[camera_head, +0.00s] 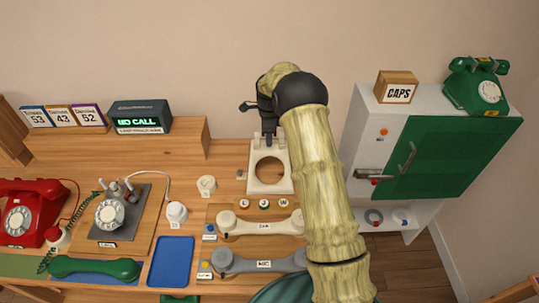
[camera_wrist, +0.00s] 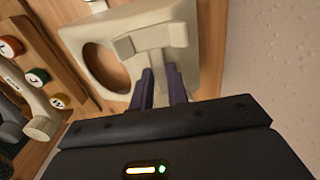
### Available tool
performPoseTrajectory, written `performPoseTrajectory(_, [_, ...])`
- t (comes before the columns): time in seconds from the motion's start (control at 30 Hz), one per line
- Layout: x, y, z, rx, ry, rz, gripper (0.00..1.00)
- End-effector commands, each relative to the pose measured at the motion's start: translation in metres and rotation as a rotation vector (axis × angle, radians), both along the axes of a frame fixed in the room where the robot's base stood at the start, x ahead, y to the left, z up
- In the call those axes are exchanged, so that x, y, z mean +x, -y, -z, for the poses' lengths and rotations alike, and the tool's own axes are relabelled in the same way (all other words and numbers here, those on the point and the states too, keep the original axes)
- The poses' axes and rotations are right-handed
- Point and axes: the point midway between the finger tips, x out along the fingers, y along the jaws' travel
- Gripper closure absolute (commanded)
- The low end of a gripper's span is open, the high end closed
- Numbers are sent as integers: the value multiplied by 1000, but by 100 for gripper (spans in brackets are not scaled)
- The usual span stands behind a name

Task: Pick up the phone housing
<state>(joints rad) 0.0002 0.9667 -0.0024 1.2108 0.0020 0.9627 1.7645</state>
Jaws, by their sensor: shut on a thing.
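The phone housing (camera_head: 256,184) is a cream plate with a large round hole. In the head view it is at the back middle of the wooden bench, near the wall. My gripper (camera_head: 269,141) is at its far edge, with the arm reaching over from the front right. In the wrist view the housing (camera_wrist: 196,62) fills the upper middle, and the fingers of my gripper (camera_wrist: 160,82) are shut on a raised block at its edge. I cannot tell whether the housing is clear of the bench.
Cream (camera_head: 240,226) and grey (camera_head: 240,264) handsets lie in front of the housing. A blue tray (camera_head: 172,262), a dial on a dark plate and a red phone (camera_head: 30,214) are left. A white cabinet with a green door (camera_head: 440,158) stands right. The wall is close behind.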

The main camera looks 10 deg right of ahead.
Motion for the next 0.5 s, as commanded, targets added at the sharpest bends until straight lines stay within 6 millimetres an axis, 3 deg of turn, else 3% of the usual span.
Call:
performPoseTrajectory(0.27, [1,0,-3,0,2,0,100])
performPoseTrajectory(0.5, [1,0,-31,0,6,-1,100])
